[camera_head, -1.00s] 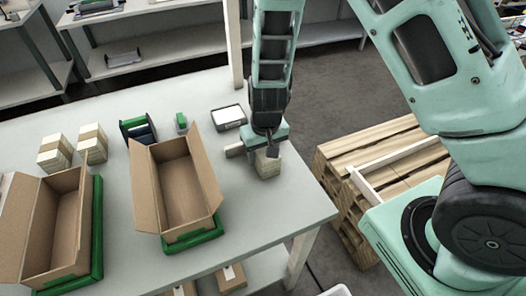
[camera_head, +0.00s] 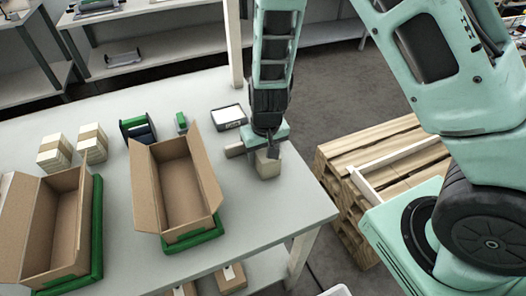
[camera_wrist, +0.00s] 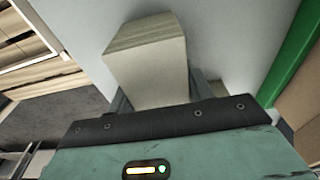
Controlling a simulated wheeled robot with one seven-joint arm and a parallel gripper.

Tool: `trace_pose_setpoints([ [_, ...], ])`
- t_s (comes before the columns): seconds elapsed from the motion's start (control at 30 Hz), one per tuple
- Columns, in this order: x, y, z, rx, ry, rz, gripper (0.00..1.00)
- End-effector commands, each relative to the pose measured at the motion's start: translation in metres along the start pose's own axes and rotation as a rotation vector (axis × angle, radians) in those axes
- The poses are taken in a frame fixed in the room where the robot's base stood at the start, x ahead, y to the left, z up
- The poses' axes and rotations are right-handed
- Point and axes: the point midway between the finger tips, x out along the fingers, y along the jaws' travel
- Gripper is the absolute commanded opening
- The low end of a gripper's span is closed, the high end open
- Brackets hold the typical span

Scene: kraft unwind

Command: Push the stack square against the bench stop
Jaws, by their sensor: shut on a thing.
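The stack (camera_head: 267,167) is a small pale beige block of layered sheets on the grey-white bench near its right edge. My gripper (camera_head: 266,148) is over it from above, shut on its upper part. In the wrist view the stack (camera_wrist: 150,68) sits between my two fingers, its layered edge and a plain face showing. A short pale bar (camera_head: 235,150), which looks like the bench stop, lies just left of my gripper. My gripper partly hides the gap between stack and bar, so I cannot tell whether they touch.
An open cardboard box (camera_head: 185,190) on a green base (camera_head: 193,237) stands to the left, with another open box (camera_head: 52,230) beyond. A white-topped tray (camera_head: 228,117) lies behind the bar. Two banded stacks (camera_head: 92,145) stand further left. A wooden pallet (camera_head: 385,165) is right of the bench.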

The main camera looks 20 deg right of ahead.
Motion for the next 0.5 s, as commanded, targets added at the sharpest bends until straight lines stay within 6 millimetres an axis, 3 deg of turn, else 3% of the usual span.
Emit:
trace_pose_setpoints([
  [0.1, 0.0, 0.0001, 0.0006, 0.0, -0.002, 0.0, 0.24],
  [0.13, 0.0001, 0.0001, 0.0007, 0.0, -0.002, 0.0, 0.59],
  [0.2, 0.0002, 0.0002, 0.001, 0.0, -0.003, 0.0, 0.76],
  [0.5, -0.0009, 0.0002, 0.0014, -0.001, -0.004, 0.001, 0.76],
])
